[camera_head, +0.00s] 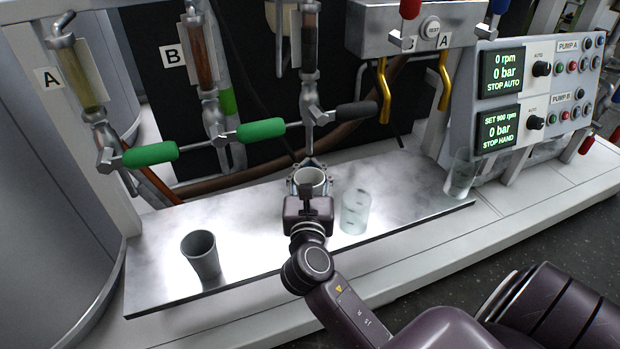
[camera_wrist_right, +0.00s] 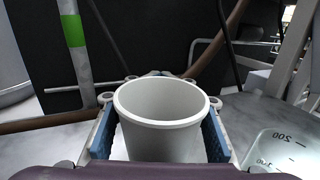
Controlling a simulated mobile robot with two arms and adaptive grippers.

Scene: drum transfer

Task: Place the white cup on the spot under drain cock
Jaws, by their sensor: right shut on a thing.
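The white cup (camera_head: 311,175) is upright between the fingers of my right gripper (camera_head: 308,188). In the right wrist view the cup (camera_wrist_right: 165,143) fills the space between two blue finger pads, and its open rim faces up. My right gripper is shut on it. The cup is at the back of the metal plate, just below and in front of the drain cock (camera_head: 322,116) with the black handle. Its base is hidden, so I cannot tell whether it touches the plate. My left gripper is not in view.
The metal tray plate (camera_head: 255,262) holds a grey cup (camera_head: 201,254) at left and a clear beaker (camera_head: 355,212) close right of my gripper. Another clear beaker (camera_head: 460,175) stands at far right. Green-handled valves (camera_head: 150,154) and (camera_head: 261,129) overhang the back left. A control panel (camera_head: 530,95) stands right.

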